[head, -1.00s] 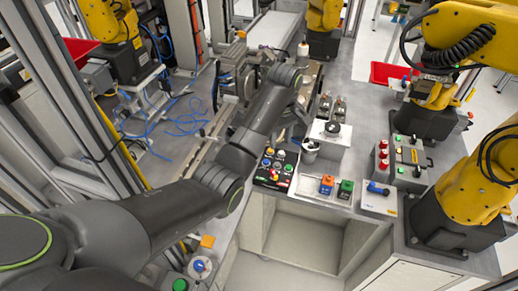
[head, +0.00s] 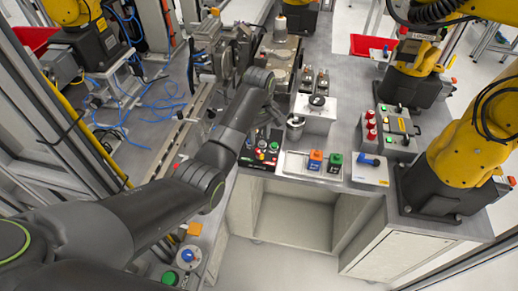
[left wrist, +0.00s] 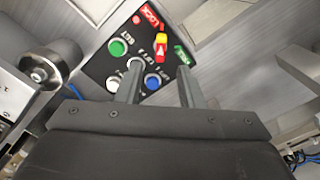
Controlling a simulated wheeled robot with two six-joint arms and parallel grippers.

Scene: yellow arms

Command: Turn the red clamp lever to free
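The black control panel (head: 262,150) stands at the left end of the bench in the head view. In the left wrist view the panel (left wrist: 98,68) carries a red-and-yellow clamp lever (left wrist: 160,46), between a red LOCK label (left wrist: 149,12) and a green FREE label (left wrist: 182,55). The lever appears to point nearer LOCK. Green, white and blue buttons sit beside it. My left gripper (left wrist: 160,78) is open and empty, its two fingers reaching over the panel, just short of the lever in the picture. Its fingertips are hard to make out in the head view. My right gripper is not in view.
A metal cylinder (left wrist: 50,65) stands left of the panel in the left wrist view.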

